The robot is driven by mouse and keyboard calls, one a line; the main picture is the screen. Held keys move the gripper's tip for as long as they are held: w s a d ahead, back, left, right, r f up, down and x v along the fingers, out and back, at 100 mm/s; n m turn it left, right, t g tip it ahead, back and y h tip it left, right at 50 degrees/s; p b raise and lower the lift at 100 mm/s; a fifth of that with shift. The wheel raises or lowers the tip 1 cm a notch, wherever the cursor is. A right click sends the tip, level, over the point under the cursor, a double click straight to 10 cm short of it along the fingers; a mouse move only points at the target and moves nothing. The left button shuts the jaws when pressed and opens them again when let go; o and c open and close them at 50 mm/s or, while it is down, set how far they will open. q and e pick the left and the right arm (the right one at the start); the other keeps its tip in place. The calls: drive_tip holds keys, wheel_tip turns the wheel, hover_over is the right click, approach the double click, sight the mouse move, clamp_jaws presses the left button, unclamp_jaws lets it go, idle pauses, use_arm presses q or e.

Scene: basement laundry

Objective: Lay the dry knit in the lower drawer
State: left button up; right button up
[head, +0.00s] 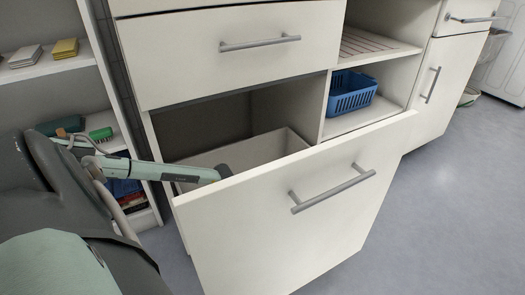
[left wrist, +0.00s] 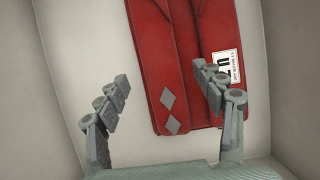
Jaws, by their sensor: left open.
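The lower drawer (head: 280,205) is pulled out, with its white front panel and grey bar handle facing the room. In the left wrist view, the red knit (left wrist: 185,60), folded, with grey diamonds and a white label, lies against the drawer's pale inside (left wrist: 85,45). My left gripper (left wrist: 161,75) is open, its fingers spread. The right finger overlaps the knit in the picture and the left finger is beside it; I cannot tell whether they touch it. In the head view, my left arm reaches over the drawer's left side, and the knit is hidden. My right gripper is not in view.
A shut upper drawer (head: 230,60) is above the open one. A blue basket (head: 350,92) stands in an open compartment to the right. At left, a shelf unit (head: 60,72) holds sponges and small items. The grey floor (head: 450,200) at right is clear.

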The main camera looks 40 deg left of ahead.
use_arm(q)
drive_tip(key=p+v, duration=0.1)
drive_tip(key=v, duration=0.5)
drive_tip(key=shift+p, duration=0.3)
idle(0.9)
